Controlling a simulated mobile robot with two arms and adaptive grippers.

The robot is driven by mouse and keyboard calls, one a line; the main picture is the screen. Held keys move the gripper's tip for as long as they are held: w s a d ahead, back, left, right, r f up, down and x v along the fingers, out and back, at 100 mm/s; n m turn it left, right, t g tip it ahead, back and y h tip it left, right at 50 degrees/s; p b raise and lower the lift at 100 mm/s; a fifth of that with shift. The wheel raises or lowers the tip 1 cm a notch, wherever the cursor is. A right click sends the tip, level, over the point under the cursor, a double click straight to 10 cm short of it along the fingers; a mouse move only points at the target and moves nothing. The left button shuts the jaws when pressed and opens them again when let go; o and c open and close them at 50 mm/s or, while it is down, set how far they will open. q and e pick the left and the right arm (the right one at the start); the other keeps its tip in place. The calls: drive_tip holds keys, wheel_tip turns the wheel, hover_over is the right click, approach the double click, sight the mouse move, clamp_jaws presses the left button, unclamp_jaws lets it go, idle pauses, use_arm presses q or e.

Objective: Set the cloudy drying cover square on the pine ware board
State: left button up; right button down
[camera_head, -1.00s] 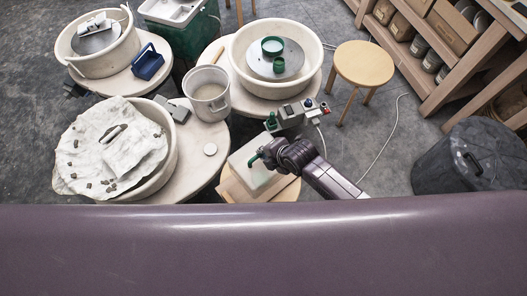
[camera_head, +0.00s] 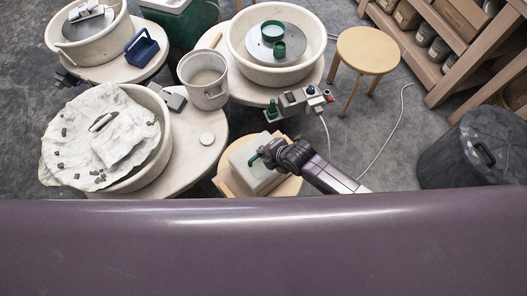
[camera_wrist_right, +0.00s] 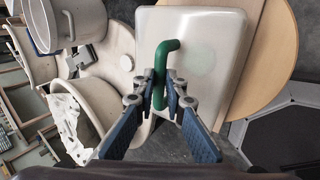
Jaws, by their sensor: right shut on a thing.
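The cloudy drying cover (camera_head: 243,156) is a pale, translucent box with a green bar handle (camera_head: 255,157). In the right wrist view the cover (camera_wrist_right: 215,75) fills the upper middle, and its handle (camera_wrist_right: 161,62) stands between my fingers. My right gripper (camera_head: 264,154) is shut on that handle; its fingers show in the right wrist view (camera_wrist_right: 161,83). The pine ware board (camera_head: 224,181) lies under the cover, and pale wood (camera_wrist_right: 257,62) shows beyond the cover's right edge. I cannot tell whether the cover touches the board. My left gripper is out of view.
A wheel with a white basin (camera_head: 240,60) and a control box (camera_head: 296,101) stand just behind. A grey bucket (camera_head: 203,80) and a cloth-draped basin (camera_head: 165,150) are to the left. A wooden stool (camera_head: 368,50) and dark bin (camera_head: 470,150) are to the right.

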drive_tip(key=c, duration=1.9)
unclamp_jaws()
drive_tip(key=shift+f, duration=0.1)
drive_tip(key=v, duration=1.2)
drive_tip(key=d+f+m+h, duration=0.1)
drive_tip(key=d+f+m, duration=0.6)
drive_tip(key=f, duration=0.4)
drive_tip(key=s+d+f+m+g+h, duration=0.1)
drive_tip(key=s+d+f+m, duration=0.3)
drive_tip(key=f, duration=0.3)
drive_tip(key=s+d+f+m+h, duration=0.1)
drive_tip(key=s+d+f+m, duration=0.3)
drive_tip(key=f, duration=0.2)
drive_tip(key=s+d+f+m+g, duration=0.1)
drive_tip(key=s+f+m, duration=0.1)
drive_tip(key=s, duration=0.6)
drive_tip(key=s+d+f+m+g, duration=0.1)
drive_tip(key=s+f+m, duration=0.2)
drive_tip(key=s+f, duration=0.2)
drive_tip(key=s+d+f+m+g+h, duration=0.1)
drive_tip(key=s+f+m, duration=0.2)
drive_tip(key=s, duration=0.9)
drive_tip(key=shift+f, duration=0.35)
